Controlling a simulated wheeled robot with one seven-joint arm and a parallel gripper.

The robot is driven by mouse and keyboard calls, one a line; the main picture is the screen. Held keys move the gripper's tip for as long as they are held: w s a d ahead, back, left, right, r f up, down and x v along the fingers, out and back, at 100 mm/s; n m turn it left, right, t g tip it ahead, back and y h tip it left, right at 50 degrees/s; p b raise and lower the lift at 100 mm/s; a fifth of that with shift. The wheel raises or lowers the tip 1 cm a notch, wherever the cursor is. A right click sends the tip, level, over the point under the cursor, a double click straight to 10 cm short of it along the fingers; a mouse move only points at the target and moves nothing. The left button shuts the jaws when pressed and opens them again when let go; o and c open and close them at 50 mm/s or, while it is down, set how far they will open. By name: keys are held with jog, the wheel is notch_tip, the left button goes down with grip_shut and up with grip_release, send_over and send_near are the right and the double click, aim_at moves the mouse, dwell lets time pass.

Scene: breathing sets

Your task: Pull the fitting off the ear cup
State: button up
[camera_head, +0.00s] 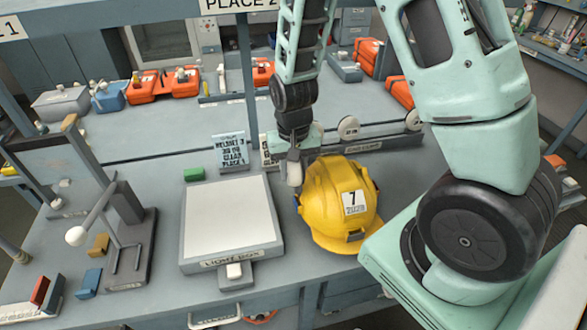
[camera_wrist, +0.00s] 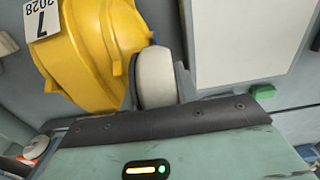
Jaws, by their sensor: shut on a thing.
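The yellow helmet (camera_head: 322,205) with a "7" label sits on the bench, right of the light box. It also fills the upper left of the wrist view (camera_wrist: 85,50). A pale rounded ear cup (camera_wrist: 155,77) is at the helmet's side; it shows in the head view (camera_head: 294,174) at the helmet's left. My gripper (camera_head: 293,158) reaches down from above at that side and is shut on the ear cup. A grey finger (camera_wrist: 184,82) lies against the cup in the wrist view. I cannot make out a separate fitting; the cup's far side is hidden.
A sign (camera_head: 231,151) stands behind the light box. A stand with a white ball (camera_head: 76,236) is at the left. Orange and blue cases line the back.

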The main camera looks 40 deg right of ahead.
jog(key=shift+r, duration=0.1)
jog(key=shift+r+p, duration=1.85)
jog(key=shift+r, duration=0.1)
